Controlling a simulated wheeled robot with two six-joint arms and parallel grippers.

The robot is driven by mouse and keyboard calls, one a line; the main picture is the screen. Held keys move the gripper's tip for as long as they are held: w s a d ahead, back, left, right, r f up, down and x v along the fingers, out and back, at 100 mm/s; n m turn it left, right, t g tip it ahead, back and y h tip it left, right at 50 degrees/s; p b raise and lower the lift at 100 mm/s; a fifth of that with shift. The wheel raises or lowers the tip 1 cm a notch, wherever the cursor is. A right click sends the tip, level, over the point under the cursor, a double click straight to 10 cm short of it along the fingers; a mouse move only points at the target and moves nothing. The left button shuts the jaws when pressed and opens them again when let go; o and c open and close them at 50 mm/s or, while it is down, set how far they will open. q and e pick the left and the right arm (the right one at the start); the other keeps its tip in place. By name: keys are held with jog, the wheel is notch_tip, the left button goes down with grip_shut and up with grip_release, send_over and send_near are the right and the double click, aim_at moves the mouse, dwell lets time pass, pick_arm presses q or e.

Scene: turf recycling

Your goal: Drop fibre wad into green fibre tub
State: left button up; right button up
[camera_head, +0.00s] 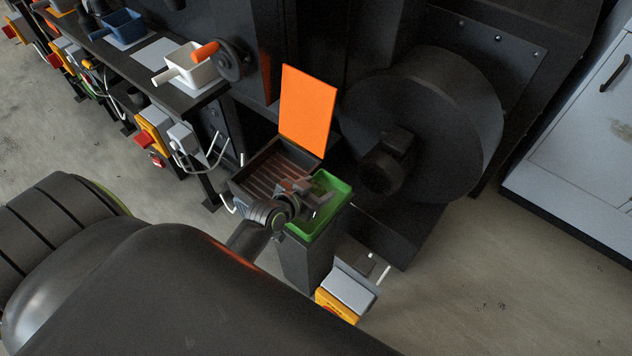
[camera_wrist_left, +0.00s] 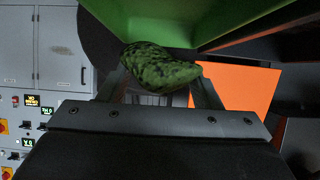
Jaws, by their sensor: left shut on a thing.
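The green fibre tub (camera_head: 336,186) sits on a dark stand beside the machine in the head view. Its green wall (camera_wrist_left: 225,18) fills the top of the left wrist view. My left gripper (camera_head: 312,193) is over the tub's left part. In the left wrist view, my left gripper (camera_wrist_left: 160,78) is shut on the fibre wad (camera_wrist_left: 165,72), a dark-speckled green lump between the fingertips. The wad cannot be made out in the head view. I cannot tell whether it touches the tub. My right gripper is not in view.
A dark slatted bin (camera_head: 272,172) with a raised orange lid (camera_head: 307,106) adjoins the tub's left side. A large dark drum (camera_head: 435,125) stands behind at right. A grey and yellow box (camera_head: 347,292) is in front. Floor at lower right is clear.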

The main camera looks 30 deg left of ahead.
pick_arm(q)
jog(key=o, duration=1.1)
jog(key=shift+c, duration=0.2)
jog(key=b+v, duration=0.1)
jog(key=v, duration=1.6)
jog(key=shift+s, duration=0.2)
jog(key=shift+a+r, duration=0.1)
jog(key=shift+a, duration=0.05)
jog(key=s+a+f+n+g+y, duration=0.1)
jog(key=s+a+f+g, duration=0.15)
jog(key=f, duration=1.05)
jog(key=s+a+f+n+g+y, duration=0.1)
jog(key=s+a+f+g, duration=0.15)
jog(key=f, duration=1.05)
jog(key=s+d+f+g, duration=0.2)
jog(key=s+f+g, duration=0.4)
jog(key=s+f, duration=1.2)
jog(key=shift+s+d+f, duration=0.15)
jog(key=shift+s+d, duration=0.2)
jog(key=shift+s, duration=0.55)
